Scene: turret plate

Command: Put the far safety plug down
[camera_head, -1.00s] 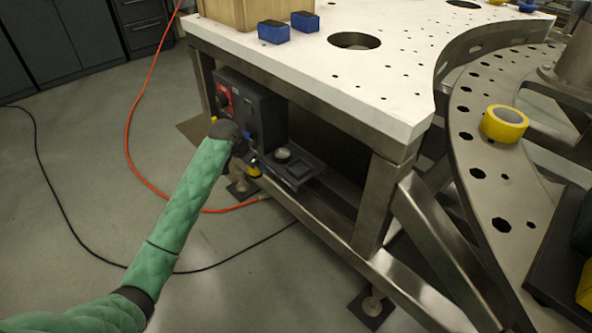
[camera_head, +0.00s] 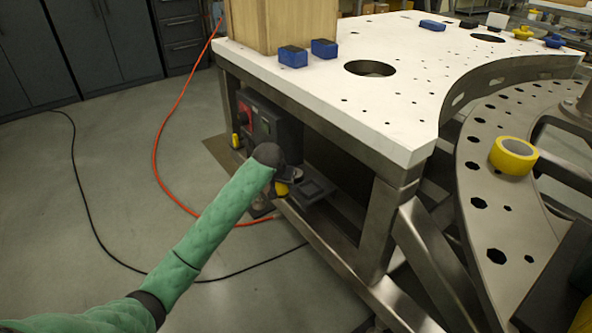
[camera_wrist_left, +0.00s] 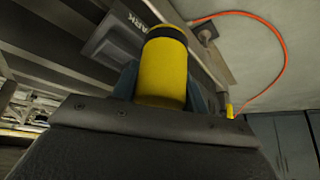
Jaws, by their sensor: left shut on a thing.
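A yellow safety plug with a dark band fills the middle of the left wrist view (camera_wrist_left: 163,72), between the fingers of my left gripper (camera_wrist_left: 162,92). In the head view my left gripper (camera_head: 284,180) is beside the dark control box under the white table, with a little of the held yellow plug (camera_head: 282,188) showing below the wrist. My wrist hides most of the fingers and plug. Another yellow plug (camera_head: 235,140) sits at the left side of the dark control box (camera_head: 270,125).
A flat dark plate (camera_head: 314,189) lies right of my gripper on the lower frame. The white table top (camera_head: 400,105) overhangs it, with a steel leg (camera_head: 378,220) farther right. An orange cable (camera_head: 157,165) runs along the floor. Yellow tape (camera_head: 513,155) lies on the curved rail.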

